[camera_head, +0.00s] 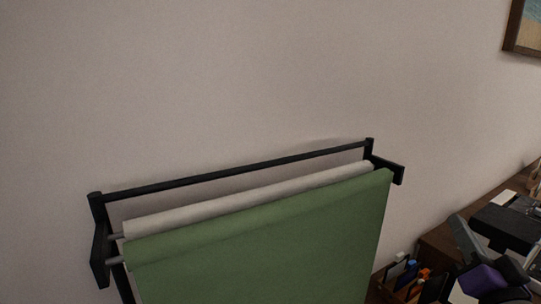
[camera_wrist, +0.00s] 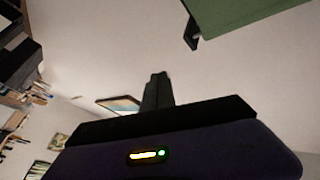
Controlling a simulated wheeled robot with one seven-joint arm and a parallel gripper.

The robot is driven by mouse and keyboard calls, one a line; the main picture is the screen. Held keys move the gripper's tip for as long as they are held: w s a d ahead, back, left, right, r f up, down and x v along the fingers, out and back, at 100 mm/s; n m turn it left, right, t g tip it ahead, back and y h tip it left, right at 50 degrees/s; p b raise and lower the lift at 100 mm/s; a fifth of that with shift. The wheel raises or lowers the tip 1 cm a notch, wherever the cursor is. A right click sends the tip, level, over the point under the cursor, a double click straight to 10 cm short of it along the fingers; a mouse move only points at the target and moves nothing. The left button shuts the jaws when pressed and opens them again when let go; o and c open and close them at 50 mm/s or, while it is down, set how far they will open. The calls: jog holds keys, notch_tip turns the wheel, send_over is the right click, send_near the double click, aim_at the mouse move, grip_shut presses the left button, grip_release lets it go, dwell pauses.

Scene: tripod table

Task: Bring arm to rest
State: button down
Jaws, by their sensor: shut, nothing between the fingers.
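My gripper (camera_wrist: 158,77) shows in the wrist view, its dark fingers together in the middle of the picture, with nothing between them. Its dark purple body with a small lit indicator fills the bottom of that view. The fingers stand out against bare wall and touch nothing that I can see. In the head view, a purple and dark grey shape at the lower right corner looks like part of my arm, cut off by the picture edge.
A black rack (camera_head: 235,178) holds a green cloth roll (camera_head: 265,245) and a whitish roll (camera_head: 245,200) before the wall. The green cloth (camera_wrist: 245,15) also shows in the wrist view. A cluttered wooden desk (camera_head: 437,240) stands at the right. A framed picture (camera_head: 522,30) hangs above.

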jog(key=s+a+f+n+g+y, duration=0.1)
jog(key=s+a+f, duration=0.5)
jog(key=s, duration=0.6)
jog(key=s+a+f+n+g+y, duration=0.1)
jog(key=s+a+f+n, duration=0.3)
jog(key=s+f, duration=0.5)
jog(key=s+a+f+n+g+y, duration=0.1)
jog(key=s+a+f, duration=0.6)
jog(key=s, duration=0.9)
jog(key=n+g, duration=0.1)
jog(key=g, duration=0.1)
jog(key=shift+s+a+f+n+g+y, duration=0.15)
jog(key=shift+a+f+n+g+y, duration=0.15)
jog(key=shift+n, duration=0.1)
jog(key=c, duration=2.2)
grip_release()
